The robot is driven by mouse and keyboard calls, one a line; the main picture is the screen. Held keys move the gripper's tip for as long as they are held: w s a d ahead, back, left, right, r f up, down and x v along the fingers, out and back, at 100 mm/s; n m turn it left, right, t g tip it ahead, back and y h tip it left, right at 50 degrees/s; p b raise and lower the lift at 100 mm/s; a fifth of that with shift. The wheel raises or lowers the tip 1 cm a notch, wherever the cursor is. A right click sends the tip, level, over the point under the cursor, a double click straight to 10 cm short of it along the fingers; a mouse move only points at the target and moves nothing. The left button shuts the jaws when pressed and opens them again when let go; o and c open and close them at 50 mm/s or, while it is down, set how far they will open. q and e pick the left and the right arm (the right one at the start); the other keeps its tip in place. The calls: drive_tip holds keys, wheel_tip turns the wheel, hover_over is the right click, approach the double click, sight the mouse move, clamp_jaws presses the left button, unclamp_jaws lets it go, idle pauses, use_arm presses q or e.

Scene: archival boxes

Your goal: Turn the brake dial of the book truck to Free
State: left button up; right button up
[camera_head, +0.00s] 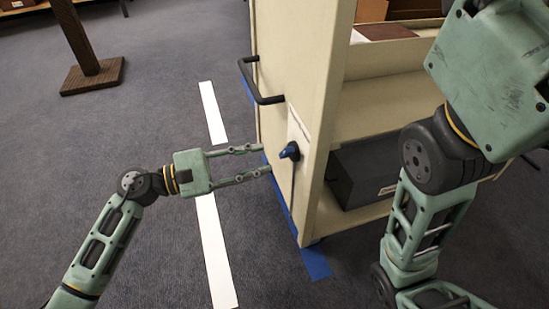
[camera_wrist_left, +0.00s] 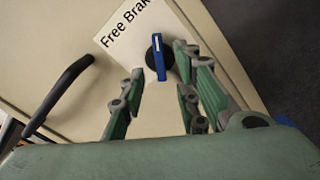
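The brake dial (camera_head: 289,152) is a blue handle on a dark round base, on the end panel of the cream book truck (camera_head: 300,60). In the left wrist view the dial (camera_wrist_left: 158,58) has a white mark at its upper end, toward the word "Brake". The label (camera_wrist_left: 128,35) beside it reads "Free" and a cut-off "Brake". My left gripper (camera_head: 265,159) is open and empty, its fingertips just short of the dial. In the wrist view the dial appears between the fingers. My right arm shows at the right; its gripper is out of view.
A black handle (camera_head: 257,85) sticks out of the panel above the dial. A dark grey box (camera_head: 360,175) stands on the truck's lower shelf. Blue tape (camera_head: 315,262) and a white strip (camera_head: 213,240) mark the carpet. Open floor lies left of the truck.

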sight(282, 154)
use_arm(q)
drive_tip(key=b+x, duration=0.1)
drive_tip(key=x, duration=0.4)
drive_tip(key=shift+a, duration=0.1)
clamp_jaws()
